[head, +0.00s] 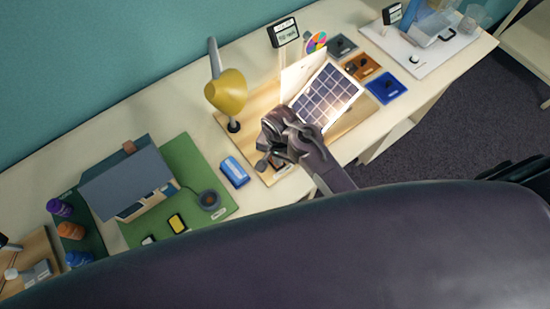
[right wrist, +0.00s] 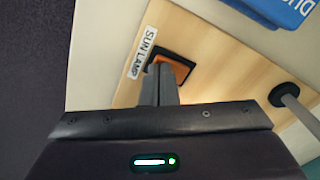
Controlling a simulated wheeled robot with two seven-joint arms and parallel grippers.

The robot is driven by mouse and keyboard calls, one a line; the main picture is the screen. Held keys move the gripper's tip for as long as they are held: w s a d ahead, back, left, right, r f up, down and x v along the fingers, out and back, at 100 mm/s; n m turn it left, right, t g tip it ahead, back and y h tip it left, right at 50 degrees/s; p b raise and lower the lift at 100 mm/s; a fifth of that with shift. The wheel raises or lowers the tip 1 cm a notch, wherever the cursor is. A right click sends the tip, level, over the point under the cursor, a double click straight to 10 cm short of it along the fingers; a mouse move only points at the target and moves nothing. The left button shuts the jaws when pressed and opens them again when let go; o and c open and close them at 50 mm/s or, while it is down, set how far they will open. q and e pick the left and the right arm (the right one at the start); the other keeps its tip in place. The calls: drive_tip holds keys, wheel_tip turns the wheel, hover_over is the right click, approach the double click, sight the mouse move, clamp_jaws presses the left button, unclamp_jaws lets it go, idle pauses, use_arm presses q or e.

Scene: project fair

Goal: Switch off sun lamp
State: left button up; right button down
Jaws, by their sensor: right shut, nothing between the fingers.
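The sun lamp (head: 228,92) has a yellow shade and stands on a wooden board (head: 205,108) in the head view. In the right wrist view its orange rocker switch (right wrist: 176,66) sits in a black frame beside the "SUN LAMP" label (right wrist: 143,53). My right gripper (head: 268,158) is over the board's front part in the head view. In the right wrist view my right gripper (right wrist: 160,72) is shut and empty, its tips at the switch and covering part of it. I cannot tell whether they touch it. My left gripper is not in view.
A solar panel (head: 326,96) stands on the board behind my right gripper, brightly lit in part. A blue box (head: 234,172) lies left of the board. A house model on a green mat (head: 190,156) is further left. The lamp's post base (right wrist: 284,95) is right of the switch.

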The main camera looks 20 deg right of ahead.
drive_tip(key=shift+f, duration=0.2)
wheel_tip(320, 180, up, 2)
drive_tip(key=shift+r+p, duration=0.2)
drive_tip(key=shift+p, duration=0.8)
drive_tip(key=shift+r, duration=2.3)
